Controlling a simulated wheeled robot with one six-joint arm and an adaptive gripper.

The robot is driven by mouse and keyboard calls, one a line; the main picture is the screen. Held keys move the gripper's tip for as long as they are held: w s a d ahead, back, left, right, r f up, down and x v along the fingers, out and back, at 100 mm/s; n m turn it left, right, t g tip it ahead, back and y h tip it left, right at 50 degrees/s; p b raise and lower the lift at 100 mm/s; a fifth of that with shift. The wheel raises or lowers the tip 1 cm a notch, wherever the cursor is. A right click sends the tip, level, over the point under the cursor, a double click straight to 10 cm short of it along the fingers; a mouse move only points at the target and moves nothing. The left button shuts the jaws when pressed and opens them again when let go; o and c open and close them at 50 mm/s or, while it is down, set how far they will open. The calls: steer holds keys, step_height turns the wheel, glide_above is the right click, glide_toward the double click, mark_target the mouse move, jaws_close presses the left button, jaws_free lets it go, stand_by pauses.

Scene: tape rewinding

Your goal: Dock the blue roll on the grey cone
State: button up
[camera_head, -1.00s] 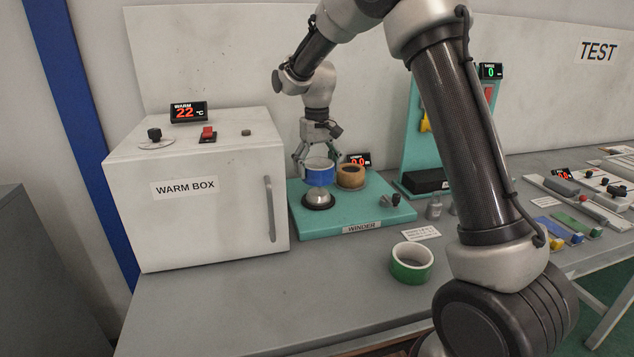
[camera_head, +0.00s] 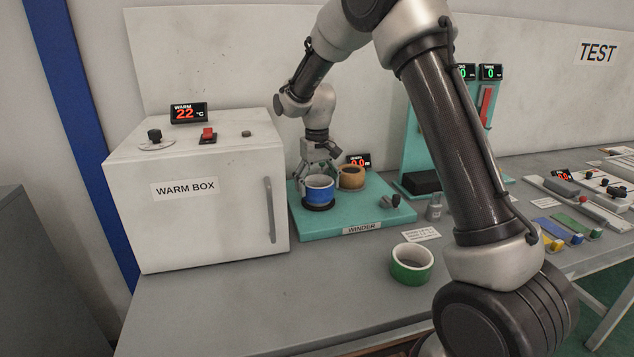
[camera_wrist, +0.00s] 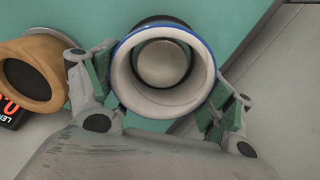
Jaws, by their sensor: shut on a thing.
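The blue roll (camera_head: 319,192) is upright on the teal winder, down around the grey cone at its left spot. In the wrist view the roll (camera_wrist: 128,84) shows its white inner core, with the grey cone's rounded top (camera_wrist: 162,63) inside the ring. In the head view the roll hides the cone, and the dark base collar (camera_head: 319,208) shows just under it. My gripper (camera_head: 318,170) is above and behind the roll. In the wrist view my gripper's fingers (camera_wrist: 158,92) are shut on the roll from both sides.
A tan cardboard core (camera_head: 352,177) stands close to the right of the roll on the winder (camera_head: 350,217). The warm box (camera_head: 190,225) is at the left. A green roll (camera_head: 411,265) lies on the bench in front. The bench's front left is clear.

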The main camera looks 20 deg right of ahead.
steer(key=o, duration=1)
steer(key=shift+c, duration=0.2)
steer(key=shift+r, duration=0.1)
step_height(320, 180, up, 13)
steer(key=s+d+r, duration=0.5)
steer(key=s, duration=0.2)
steer(key=s+d+r+m+t, duration=0.15)
steer(key=s+d, duration=0.25)
steer(key=s, duration=0.5)
steer(key=s+d+r+t, duration=0.2)
steer(key=s+d, duration=0.2)
steer(key=s, duration=0.6)
steer(key=s+d+f, duration=0.2)
steer(key=s+f, duration=0.2)
steer(key=s, duration=0.6)
steer(key=shift+f+m+t, duration=0.35)
steer(key=shift+f+t, duration=0.05)
steer(key=shift+t, duration=0.05)
